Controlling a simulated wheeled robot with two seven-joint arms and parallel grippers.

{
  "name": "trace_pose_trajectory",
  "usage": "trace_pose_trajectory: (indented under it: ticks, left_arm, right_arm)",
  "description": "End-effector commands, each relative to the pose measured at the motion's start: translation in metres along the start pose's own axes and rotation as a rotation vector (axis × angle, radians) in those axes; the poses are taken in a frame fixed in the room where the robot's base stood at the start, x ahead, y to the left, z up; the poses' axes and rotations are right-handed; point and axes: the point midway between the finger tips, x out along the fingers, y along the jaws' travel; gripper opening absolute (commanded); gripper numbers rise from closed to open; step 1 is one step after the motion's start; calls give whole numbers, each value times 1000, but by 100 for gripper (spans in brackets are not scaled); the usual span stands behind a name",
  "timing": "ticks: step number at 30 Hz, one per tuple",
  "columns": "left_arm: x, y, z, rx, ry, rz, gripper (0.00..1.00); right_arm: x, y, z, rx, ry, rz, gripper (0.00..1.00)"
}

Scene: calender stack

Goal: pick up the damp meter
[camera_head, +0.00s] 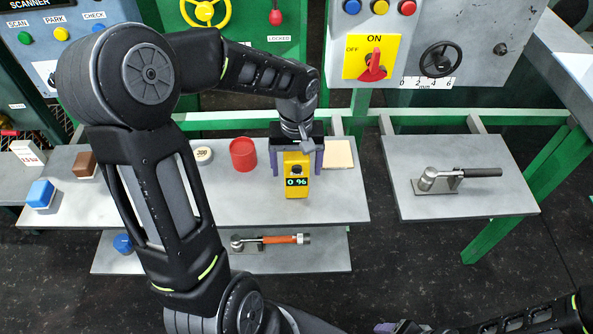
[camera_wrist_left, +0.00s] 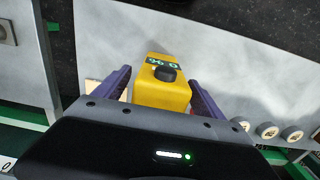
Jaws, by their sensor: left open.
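The damp meter (camera_head: 297,183) is a yellow block with a dark display reading "0 96". It stands on the grey upper shelf (camera_head: 235,205) in the head view. My left gripper (camera_head: 298,165) is over it, with one purple finger on each side. The left wrist view shows the yellow meter (camera_wrist_left: 162,88) between the two fingers (camera_wrist_left: 160,95), with its black knob facing the camera. The jaws are open, and whether either finger touches the meter cannot be told. Part of my right arm shows at the lower right, but its fingertips are not clear.
A red cup (camera_head: 243,155) and a round "200" weight (camera_head: 204,155) stand left of the meter, a beige pad (camera_head: 338,154) to its right. Blue (camera_head: 40,194) and brown (camera_head: 85,165) blocks are further left. A lower shelf holds an orange-handled tool (camera_head: 279,239). A right-hand shelf holds a black-handled tool (camera_head: 480,173).

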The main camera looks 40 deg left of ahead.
Motion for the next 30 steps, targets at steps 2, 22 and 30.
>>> trace_pose_trajectory:
  ticks: [2,22,30]
  left_arm:
    - [4,0,0,0,0,0,80]
    - [5,0,0,-1,1,1,73]
    - [5,0,0,-1,1,1,51]
  right_arm:
    - [-1,0,0,0,0,0,66]
    - [0,0,0,0,-1,0,66]
    - [0,0,0,0,-1,0,66]
